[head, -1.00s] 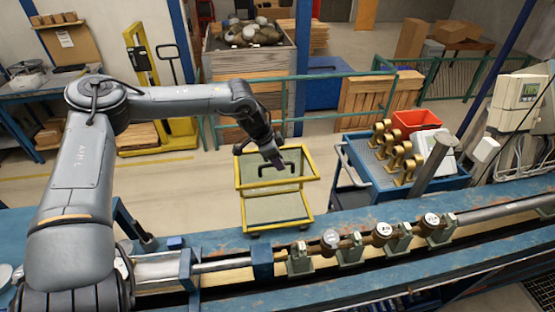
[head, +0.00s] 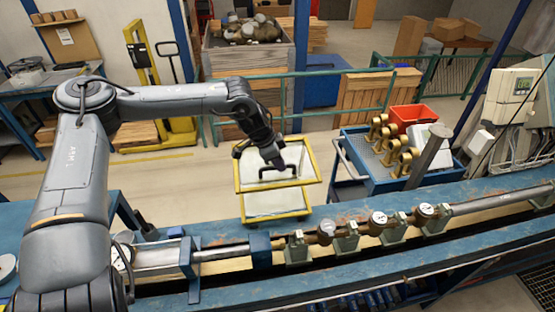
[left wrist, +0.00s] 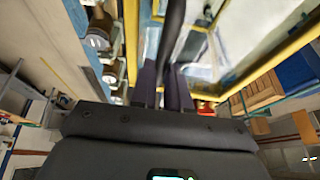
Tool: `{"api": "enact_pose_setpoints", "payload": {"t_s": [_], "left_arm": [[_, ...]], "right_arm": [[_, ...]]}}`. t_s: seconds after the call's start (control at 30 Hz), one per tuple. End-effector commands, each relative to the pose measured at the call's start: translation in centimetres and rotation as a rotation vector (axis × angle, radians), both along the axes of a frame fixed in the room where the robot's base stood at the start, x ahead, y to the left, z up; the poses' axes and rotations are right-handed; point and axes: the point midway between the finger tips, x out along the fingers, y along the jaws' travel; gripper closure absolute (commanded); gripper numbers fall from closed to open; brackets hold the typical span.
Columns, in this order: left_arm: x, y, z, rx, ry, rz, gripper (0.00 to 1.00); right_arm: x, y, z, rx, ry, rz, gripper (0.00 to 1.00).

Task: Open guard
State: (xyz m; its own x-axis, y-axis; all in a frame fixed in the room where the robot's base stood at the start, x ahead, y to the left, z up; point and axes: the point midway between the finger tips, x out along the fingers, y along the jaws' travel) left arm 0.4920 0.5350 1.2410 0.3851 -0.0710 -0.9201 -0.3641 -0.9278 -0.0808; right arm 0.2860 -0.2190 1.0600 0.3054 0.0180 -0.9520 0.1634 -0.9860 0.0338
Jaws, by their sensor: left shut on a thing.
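The guard is a clear panel in a yellow frame (head: 237,172), standing tilted just behind the blue bench. Its black handle (head: 263,175) is on the upper panel. My left gripper (head: 279,164) is at this handle, shut on it, with the fingers partly hidden by the wrist. In the left wrist view the dark handle bar (left wrist: 172,35) runs up from between my purple fingers (left wrist: 165,88). The yellow frame (left wrist: 268,64) and clear panel show beyond it. My right gripper is not in view.
Several round meters (head: 378,218) sit in a pipe line along the bench (head: 370,265). A blue cart (head: 364,160) with brass fittings and a red bin (head: 413,117) stands right of the guard. A green railing (head: 340,117) runs behind. Floor left of the guard is clear.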

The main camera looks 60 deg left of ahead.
Motion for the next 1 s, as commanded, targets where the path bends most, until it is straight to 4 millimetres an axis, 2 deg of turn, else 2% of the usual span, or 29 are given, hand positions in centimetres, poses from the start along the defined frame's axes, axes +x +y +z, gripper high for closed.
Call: {"api": "enact_pose_setpoints", "payload": {"t_s": [0.23, 0.27, 0.4, 0.43, 0.77, 1.0], "left_arm": [[-0.2, -0.1, -0.3, -0.003, 0.006, -0.002, 1.0], [-0.2, -0.1, -0.3, -0.003, 0.006, -0.002, 0.83], [-0.2, -0.1, -0.3, -0.003, 0.006, -0.002, 0.61], [-0.2, -0.1, -0.3, -0.003, 0.006, -0.002, 0.59], [-0.1, -0.1, -0.1, -0.003, 0.003, -0.001, 0.59], [-0.5, 0.0, 1.1, -0.003, -0.001, 0.001, 0.59]], "right_arm": [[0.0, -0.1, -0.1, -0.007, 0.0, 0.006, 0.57], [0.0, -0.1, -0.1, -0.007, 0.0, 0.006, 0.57], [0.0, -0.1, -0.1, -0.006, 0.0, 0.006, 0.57], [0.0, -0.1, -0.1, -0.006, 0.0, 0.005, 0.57], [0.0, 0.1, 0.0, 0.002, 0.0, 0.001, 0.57], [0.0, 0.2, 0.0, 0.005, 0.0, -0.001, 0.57]]}}
